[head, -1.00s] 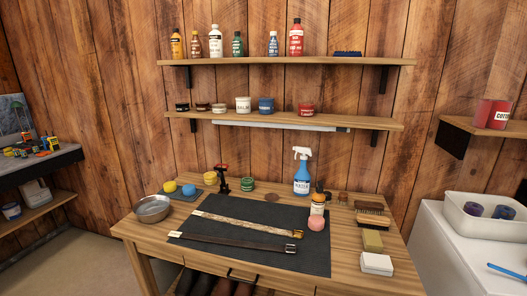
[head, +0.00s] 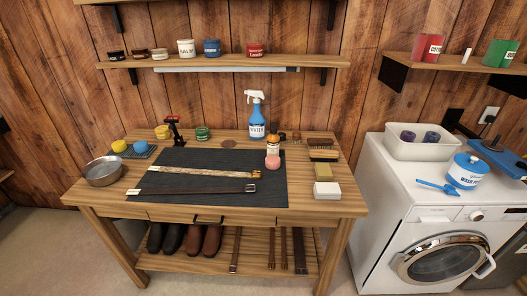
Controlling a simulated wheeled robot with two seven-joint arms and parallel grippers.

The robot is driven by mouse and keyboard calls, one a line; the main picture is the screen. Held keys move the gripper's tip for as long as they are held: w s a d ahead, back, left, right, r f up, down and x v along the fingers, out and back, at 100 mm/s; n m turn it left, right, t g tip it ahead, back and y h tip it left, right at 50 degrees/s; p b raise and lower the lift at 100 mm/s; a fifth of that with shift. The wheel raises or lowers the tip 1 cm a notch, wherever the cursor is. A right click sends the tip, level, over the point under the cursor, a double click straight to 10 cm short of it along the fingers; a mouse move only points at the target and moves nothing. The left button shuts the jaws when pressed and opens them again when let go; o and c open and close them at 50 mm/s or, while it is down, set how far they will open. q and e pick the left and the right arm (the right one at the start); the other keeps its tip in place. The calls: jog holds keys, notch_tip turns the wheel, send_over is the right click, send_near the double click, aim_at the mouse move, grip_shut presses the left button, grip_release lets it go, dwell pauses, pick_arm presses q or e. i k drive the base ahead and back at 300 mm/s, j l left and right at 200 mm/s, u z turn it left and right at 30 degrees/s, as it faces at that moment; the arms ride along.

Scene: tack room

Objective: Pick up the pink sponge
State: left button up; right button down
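The pink sponge (head: 272,162) is a small round piece on the right part of the dark mat (head: 214,186) on the wooden workbench. It sits just in front of a small bottle with an orange label and dark cap (head: 273,146). From this angle I cannot tell whether the two touch. Neither of my grippers shows in the head view.
Two straps (head: 200,172) lie left of the sponge. A blue spray bottle (head: 256,122) stands behind it. A brush (head: 322,153), a tan block (head: 323,172) and a white block (head: 327,191) lie right. A metal bowl (head: 103,171) stands left. A washing machine (head: 400,228) stands beside the bench.

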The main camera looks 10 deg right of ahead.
aim_at(272, 162)
jog(key=i+j, duration=0.15)
jog(key=i+j+z, duration=0.15)
jog(key=z, duration=0.25)
jog(key=j+z, duration=0.35)
jog(key=i+j+z, duration=0.1)
jog(key=j+z, duration=0.55)
jog(key=z, duration=0.15)
